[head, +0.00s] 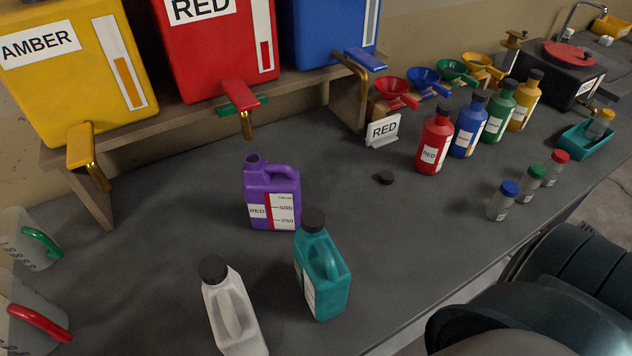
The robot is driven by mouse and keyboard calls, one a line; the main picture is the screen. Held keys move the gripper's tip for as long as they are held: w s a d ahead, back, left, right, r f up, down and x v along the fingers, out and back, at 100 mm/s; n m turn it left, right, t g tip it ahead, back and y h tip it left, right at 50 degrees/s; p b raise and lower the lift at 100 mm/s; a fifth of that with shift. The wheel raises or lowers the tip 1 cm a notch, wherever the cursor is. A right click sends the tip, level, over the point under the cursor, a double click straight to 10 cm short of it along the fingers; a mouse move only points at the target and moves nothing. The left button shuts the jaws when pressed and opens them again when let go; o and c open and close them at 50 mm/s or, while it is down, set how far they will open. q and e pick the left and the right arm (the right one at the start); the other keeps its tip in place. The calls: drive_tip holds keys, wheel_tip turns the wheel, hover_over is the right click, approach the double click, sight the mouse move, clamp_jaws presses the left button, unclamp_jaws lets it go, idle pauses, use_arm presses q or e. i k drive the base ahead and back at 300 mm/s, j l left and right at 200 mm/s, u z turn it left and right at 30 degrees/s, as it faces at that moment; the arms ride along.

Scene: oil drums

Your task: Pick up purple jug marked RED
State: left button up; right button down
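The purple jug (258,186) stands upright on the dark grey bench, left of the picture's middle. Its label reads RED and has a red strip with volume marks; the label faces me. Its neck is open, with no cap, and its handle is on the right side. A small black cap (385,177) lies on the bench to its right. Neither of my grippers shows in the head view, and nothing is holding the jug.
A teal jug (334,290) and a white jug (248,330), both black-capped, stand in front of the purple jug. Behind it, yellow, red (220,50) and blue drums sit on a raised shelf with taps. Several coloured bottles (435,140), funnels and vials stand right.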

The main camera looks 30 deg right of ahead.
sight(271, 192)
drive_tip(key=z, duration=0.25)
drive_tip(key=k+l, duration=0.1)
drive_tip(key=l, duration=0.35)
drive_tip(key=k+l, duration=0.1)
drive_tip(key=l, duration=0.35)
drive_tip(key=k+l, duration=0.1)
drive_tip(key=l, duration=0.35)
drive_tip(key=k+l, duration=0.1)
drive_tip(key=l, duration=0.4)
drive_tip(key=k+l, duration=0.15)
drive_tip(key=l, duration=0.3)
drive_tip(key=k+l, duration=0.1)
drive_tip(key=l, duration=0.35)
drive_tip(key=k+l, duration=0.1)
drive_tip(key=l, duration=0.35)
drive_tip(key=k+l, duration=0.1)
drive_tip(key=l, duration=0.35)
